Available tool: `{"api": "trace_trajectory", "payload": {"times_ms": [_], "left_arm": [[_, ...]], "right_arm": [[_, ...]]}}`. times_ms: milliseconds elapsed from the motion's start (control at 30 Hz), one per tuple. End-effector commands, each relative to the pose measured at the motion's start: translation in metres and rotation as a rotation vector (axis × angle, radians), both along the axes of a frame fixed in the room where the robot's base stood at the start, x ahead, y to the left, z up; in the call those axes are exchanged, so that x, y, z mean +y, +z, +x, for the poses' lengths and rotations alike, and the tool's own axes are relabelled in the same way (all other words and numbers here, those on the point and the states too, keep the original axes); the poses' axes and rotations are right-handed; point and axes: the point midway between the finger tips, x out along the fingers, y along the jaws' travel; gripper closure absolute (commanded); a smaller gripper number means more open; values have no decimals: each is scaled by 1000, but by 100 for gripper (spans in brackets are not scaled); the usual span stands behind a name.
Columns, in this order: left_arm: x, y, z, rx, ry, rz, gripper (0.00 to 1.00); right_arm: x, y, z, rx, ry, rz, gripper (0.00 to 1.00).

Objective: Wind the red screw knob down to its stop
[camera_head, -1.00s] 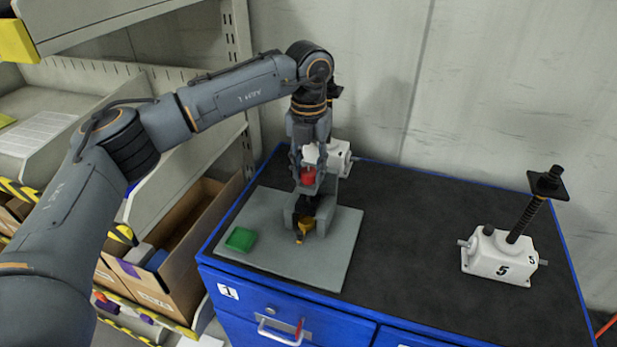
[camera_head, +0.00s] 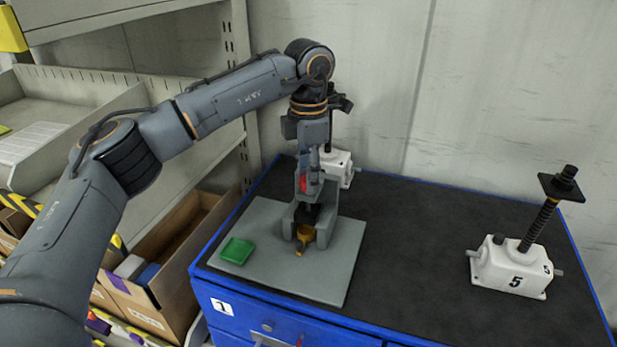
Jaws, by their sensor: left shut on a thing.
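The red screw knob (camera_head: 304,184) stands on top of a small grey screw fixture (camera_head: 289,222) on a grey plate (camera_head: 330,282). My left gripper (camera_head: 307,178) points straight down from above and is shut on the red knob, which its fingers partly hide. Below the knob, a dark part and a yellow-orange piece (camera_head: 305,236) show in the fixture. How far the screw is from its stop cannot be seen. My right gripper is not in view.
A green tray (camera_head: 237,251) lies on the plate's left. A white screw jack (camera_head: 341,166) stands close behind my gripper. Another white jack, marked 5 (camera_head: 510,270), stands at the right. The dark top (camera_head: 420,240) between is clear. Shelves and boxes (camera_head: 165,285) are at the left.

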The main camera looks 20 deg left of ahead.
Motion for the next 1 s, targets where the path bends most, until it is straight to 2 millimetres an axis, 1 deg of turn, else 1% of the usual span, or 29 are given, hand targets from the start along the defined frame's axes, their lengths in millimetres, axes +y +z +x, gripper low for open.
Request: {"api": "trace_trajectory", "payload": {"times_ms": [33, 500, 1000], "left_arm": [[0, 6, 3, -16, -42, -5, 97], [1, 7, 3, -17, -487, -3, 97], [1, 8, 3, -17, -962, -1, 97]], "right_arm": [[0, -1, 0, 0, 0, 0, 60], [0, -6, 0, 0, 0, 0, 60], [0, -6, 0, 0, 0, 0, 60]]}}
